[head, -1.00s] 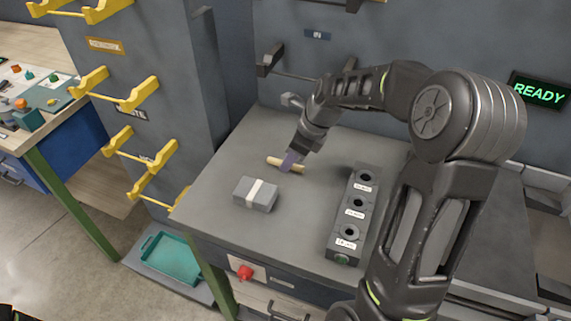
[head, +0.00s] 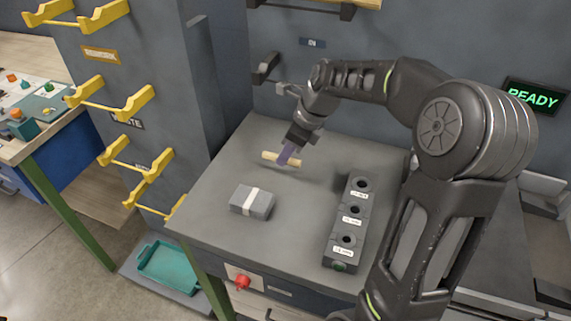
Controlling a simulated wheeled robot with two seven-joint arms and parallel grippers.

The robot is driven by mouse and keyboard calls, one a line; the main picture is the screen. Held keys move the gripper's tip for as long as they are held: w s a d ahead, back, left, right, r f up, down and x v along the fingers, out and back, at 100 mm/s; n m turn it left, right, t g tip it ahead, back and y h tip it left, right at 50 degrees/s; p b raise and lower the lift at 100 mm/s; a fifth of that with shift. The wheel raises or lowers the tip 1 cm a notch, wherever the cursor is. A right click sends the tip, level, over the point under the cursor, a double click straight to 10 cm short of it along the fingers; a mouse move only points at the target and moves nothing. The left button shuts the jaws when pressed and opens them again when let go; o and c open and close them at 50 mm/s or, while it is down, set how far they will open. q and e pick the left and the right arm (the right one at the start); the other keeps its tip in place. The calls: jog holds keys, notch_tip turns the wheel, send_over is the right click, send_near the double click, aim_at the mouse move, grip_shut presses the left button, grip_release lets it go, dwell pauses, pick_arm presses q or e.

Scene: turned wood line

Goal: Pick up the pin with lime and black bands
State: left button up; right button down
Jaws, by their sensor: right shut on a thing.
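A light wooden pin (head: 269,156) lies crosswise in the jaws of my right gripper (head: 286,156). The gripper is shut on it near its middle, and the pin appears raised a little above the grey bench top (head: 220,183). The purple fingers hide part of the pin, and no lime or black bands can be made out on it at this size. My left gripper is out of view.
A grey block with a pale band (head: 252,202) sits on the bench in front of the pin. A dark block with three labelled holes (head: 348,228) stands to the right. Yellow hooks (head: 112,108) line the panel at left. A teal tray (head: 170,268) lies low beside the bench.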

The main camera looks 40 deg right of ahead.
notch_tip(320, 180, up, 5)
jog(key=shift+r, duration=0.15)
dwell(0.7)
